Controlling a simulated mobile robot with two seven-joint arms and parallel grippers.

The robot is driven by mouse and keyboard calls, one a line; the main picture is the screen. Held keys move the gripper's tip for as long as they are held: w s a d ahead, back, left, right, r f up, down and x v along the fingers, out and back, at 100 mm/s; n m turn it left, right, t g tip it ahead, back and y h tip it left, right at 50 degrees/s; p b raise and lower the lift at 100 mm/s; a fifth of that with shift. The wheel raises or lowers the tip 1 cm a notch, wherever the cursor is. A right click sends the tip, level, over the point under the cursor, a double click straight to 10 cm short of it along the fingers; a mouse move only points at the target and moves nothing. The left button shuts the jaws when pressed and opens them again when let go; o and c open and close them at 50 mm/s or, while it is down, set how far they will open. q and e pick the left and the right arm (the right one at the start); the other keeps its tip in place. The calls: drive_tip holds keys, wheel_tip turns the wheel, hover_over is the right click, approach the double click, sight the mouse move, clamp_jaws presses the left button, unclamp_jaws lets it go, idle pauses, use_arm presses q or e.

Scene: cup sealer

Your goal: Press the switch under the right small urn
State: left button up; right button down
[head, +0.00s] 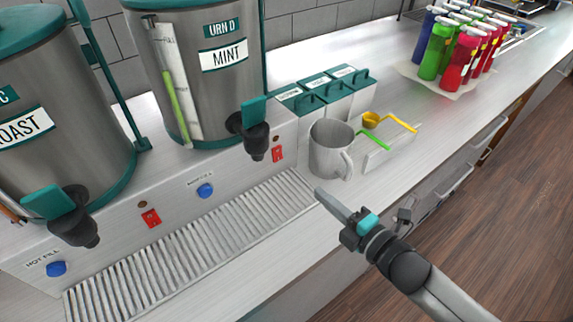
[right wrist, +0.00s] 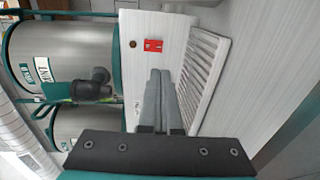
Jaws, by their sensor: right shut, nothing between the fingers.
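The right small urn (head: 196,85), labelled URN D and MINT, stands on the steel base at upper middle in the head view. Its red switch (head: 277,154) is on the base's front face, right of the black spigot (head: 256,137). In the right wrist view, turned sideways, the urn (right wrist: 65,50) and its red switch (right wrist: 153,45) show at the top. My right gripper (head: 320,192) is shut and empty, in front of the base near the drip tray's right end, apart from the switch. It also shows in the right wrist view (right wrist: 160,75). My left gripper is not in view.
A grey mug (head: 331,148) stands close behind my right gripper's tip. The drip tray (head: 190,255) runs along the base. The left urn (head: 60,110) has its own red switch (head: 151,218); blue buttons (head: 205,191) are on the base. Coloured bottles (head: 460,50) stand farther back.

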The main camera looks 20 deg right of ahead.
sight(279, 160)
drive_tip(key=x, duration=1.3)
drive_tip(key=shift+w+a, duration=0.15)
drive_tip(key=shift+w, duration=0.15)
drive_tip(key=shift+w+f+b, duration=0.15)
drive_tip(key=shift+f+b, duration=0.15)
drive_tip(key=shift+b, duration=0.45)
drive_tip(key=shift+r, duration=0.25)
drive_tip(key=shift+f, duration=0.1)
